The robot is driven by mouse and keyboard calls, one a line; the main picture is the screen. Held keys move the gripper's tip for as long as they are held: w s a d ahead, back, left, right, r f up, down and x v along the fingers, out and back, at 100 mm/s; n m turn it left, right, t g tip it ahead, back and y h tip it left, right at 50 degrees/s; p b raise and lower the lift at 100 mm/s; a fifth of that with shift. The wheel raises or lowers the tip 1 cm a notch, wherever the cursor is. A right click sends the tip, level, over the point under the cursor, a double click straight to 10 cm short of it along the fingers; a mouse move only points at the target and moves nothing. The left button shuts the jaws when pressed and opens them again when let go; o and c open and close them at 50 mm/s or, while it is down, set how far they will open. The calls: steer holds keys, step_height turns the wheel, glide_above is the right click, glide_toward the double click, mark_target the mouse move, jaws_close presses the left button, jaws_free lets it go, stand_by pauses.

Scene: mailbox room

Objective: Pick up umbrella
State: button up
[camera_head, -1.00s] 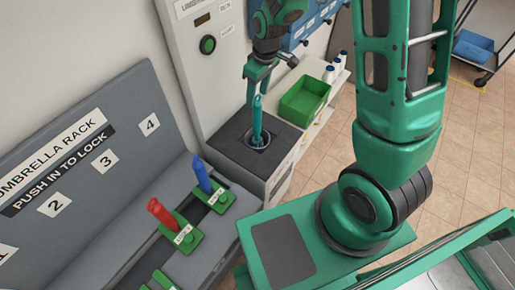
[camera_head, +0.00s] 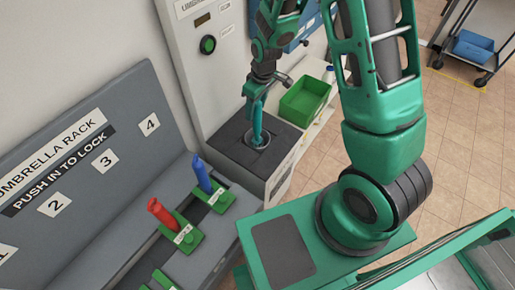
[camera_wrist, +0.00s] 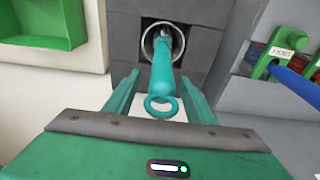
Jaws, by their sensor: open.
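A teal umbrella (camera_head: 258,127) stands upright in the round metal-rimmed hole of a dark-topped machine (camera_head: 228,146). In the wrist view the umbrella (camera_wrist: 163,72) shows its handle with a ring at the end, pointing towards me. My gripper (camera_head: 256,97) is above the machine at the umbrella's handle. In the wrist view my gripper (camera_wrist: 158,90) is open, with one finger on each side of the handle. The lower part of the umbrella is hidden in the hole.
The umbrella rack (camera_head: 75,180) on the left holds a red-handled umbrella (camera_head: 162,213) and a blue-handled one (camera_head: 202,174). A green bin (camera_head: 305,101) stands on a shelf behind the machine. A cart with a blue tray (camera_head: 474,46) is at the back right.

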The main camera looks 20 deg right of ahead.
jaws_close()
steer(key=shift+r, duration=0.1)
